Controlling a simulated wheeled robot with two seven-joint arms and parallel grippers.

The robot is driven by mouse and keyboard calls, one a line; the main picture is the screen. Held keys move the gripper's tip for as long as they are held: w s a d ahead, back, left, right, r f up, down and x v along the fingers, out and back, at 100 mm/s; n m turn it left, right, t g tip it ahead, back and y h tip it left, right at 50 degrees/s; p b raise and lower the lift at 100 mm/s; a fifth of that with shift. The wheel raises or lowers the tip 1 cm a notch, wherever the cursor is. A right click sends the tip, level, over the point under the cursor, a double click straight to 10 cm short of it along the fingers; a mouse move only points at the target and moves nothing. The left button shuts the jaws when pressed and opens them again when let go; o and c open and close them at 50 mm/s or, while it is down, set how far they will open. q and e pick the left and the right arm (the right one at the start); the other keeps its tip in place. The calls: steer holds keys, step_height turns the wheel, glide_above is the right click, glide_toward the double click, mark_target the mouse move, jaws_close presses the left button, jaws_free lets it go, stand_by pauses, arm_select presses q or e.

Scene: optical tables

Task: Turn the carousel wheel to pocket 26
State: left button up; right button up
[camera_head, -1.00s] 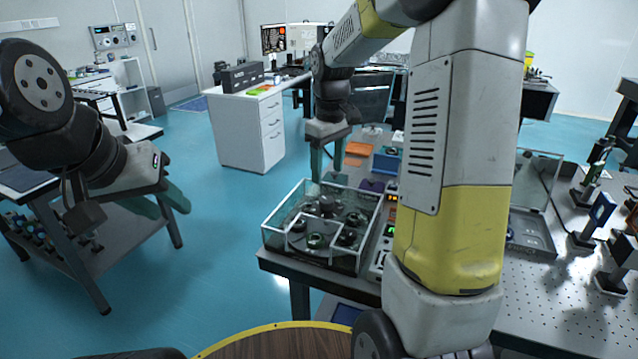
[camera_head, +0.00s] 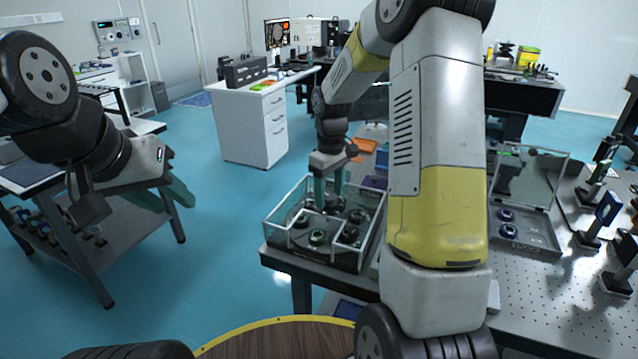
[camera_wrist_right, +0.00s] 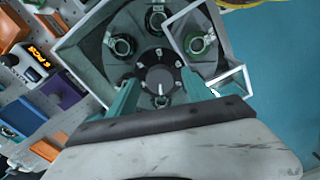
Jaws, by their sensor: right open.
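The carousel wheel (camera_wrist_right: 125,52) is a dark round plate inside a clear-walled box. It has a central hub knob (camera_wrist_right: 158,80) and several ring-shaped pockets with parts around it. In the head view the box (camera_head: 290,243) stands at the table's near left corner. My right gripper (camera_wrist_right: 158,92) is open and points down over the wheel. Its two teal fingers are on either side of the hub in the right wrist view; whether they touch it I cannot tell. It also shows in the head view (camera_head: 330,203). My left gripper (camera_head: 170,200) is open and empty at the left, away from the box.
A small display with orange characters (camera_wrist_right: 34,55) is beside the box; I cannot read it fully. Orange (camera_head: 365,146) and purple blocks lie behind the box. A clear-lidded case (camera_head: 525,230) and optical mounts stand at right. My right arm hides the table's middle.

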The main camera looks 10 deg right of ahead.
jaws_close()
steer(key=shift+n, duration=6.1)
steer(key=shift+w+n, duration=0.1)
steer(key=shift+n, duration=5.9)
